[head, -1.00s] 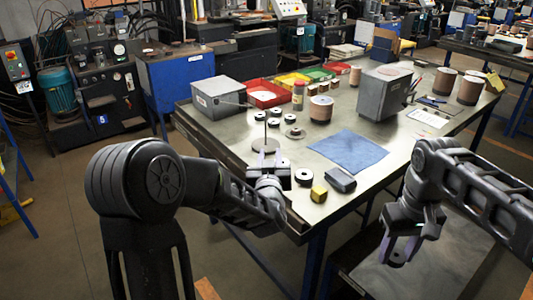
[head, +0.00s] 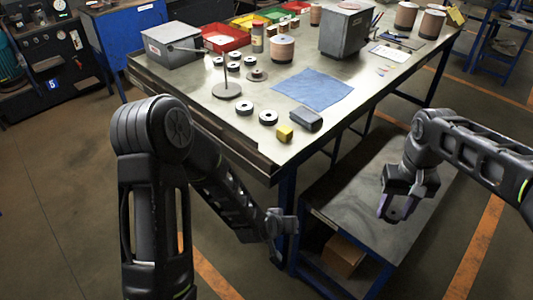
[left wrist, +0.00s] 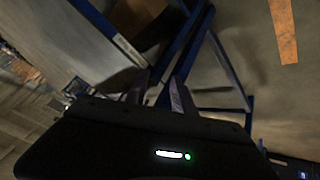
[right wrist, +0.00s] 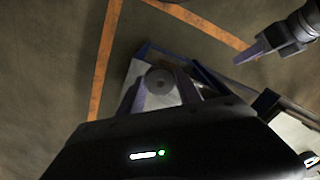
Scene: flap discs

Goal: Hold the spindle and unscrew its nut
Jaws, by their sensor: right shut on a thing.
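The spindle (head: 225,78) is a thin upright rod on a round grey base (head: 226,91), standing on the table near its left edge. No nut can be made out on the rod. My right gripper (head: 396,208) is off the table's front right side, above a low shelf. My left gripper (head: 277,240) is below the table's front corner, away from the spindle. In the left wrist view its fingers (left wrist: 160,92) are apart with nothing between them.
Bins and a grey box (head: 172,45) stand behind. A cardboard box (head: 343,257) sits under the low shelf.

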